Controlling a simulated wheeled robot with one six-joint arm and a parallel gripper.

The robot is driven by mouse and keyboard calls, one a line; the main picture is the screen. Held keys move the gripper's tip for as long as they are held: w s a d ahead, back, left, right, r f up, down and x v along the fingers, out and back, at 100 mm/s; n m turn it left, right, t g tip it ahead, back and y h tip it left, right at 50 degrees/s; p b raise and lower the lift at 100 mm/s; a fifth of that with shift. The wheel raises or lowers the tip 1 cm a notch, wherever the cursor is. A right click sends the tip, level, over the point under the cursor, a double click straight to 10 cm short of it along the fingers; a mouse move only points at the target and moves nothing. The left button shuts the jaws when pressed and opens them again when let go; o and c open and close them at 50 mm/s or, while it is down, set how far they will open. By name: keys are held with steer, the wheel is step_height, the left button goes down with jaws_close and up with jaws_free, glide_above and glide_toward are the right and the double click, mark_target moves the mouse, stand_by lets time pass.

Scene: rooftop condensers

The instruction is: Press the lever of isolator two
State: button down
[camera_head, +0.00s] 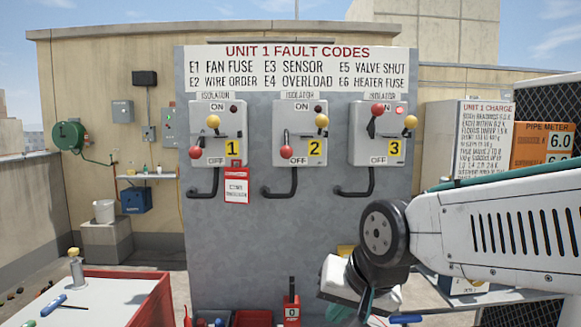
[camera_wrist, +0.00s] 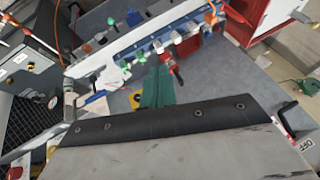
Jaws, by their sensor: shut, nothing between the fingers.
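Isolator two (camera_head: 301,133) is the middle grey box on the panel, with a yellow label "2" (camera_head: 315,148). Its lever with a red ball knob (camera_head: 286,152) hangs down beside OFF. A yellow knob (camera_head: 321,120) and a dark round spot sit at its upper right. My gripper (camera_head: 362,306) is low in the head view, below and to the right of isolator two and well apart from it, partly hidden by my wrist. In the wrist view its green fingers (camera_wrist: 158,80) are together with nothing between them.
Isolator one (camera_head: 218,133), with a red-framed tag (camera_head: 236,186), has its red knob down. Isolator three (camera_head: 383,133) has its red knob up. Black hooked conduits stick out below the boxes. A red-edged bench (camera_head: 110,295) stands at lower left; red bins (camera_head: 250,318) sit below the panel.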

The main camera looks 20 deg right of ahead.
steer(key=w+a+r+m+t, duration=0.2)
steer(key=w+r+m+t, duration=0.15)
steer(key=w+m, duration=0.35)
steer(key=w+a+r+m+t, duration=0.15)
steer(key=w+m+t, duration=0.3)
steer(key=w, duration=0.55)
step_height(320, 180, up, 7)
steer(key=w+d+m+t+h, duration=0.2)
steer(key=m+t+h, duration=0.5)
steer(key=m+h, duration=0.6)
steer(key=d+m, duration=0.1)
steer(key=m, duration=0.7)
steer(key=shift+r+t, duration=0.2)
steer(key=shift+t, duration=0.1)
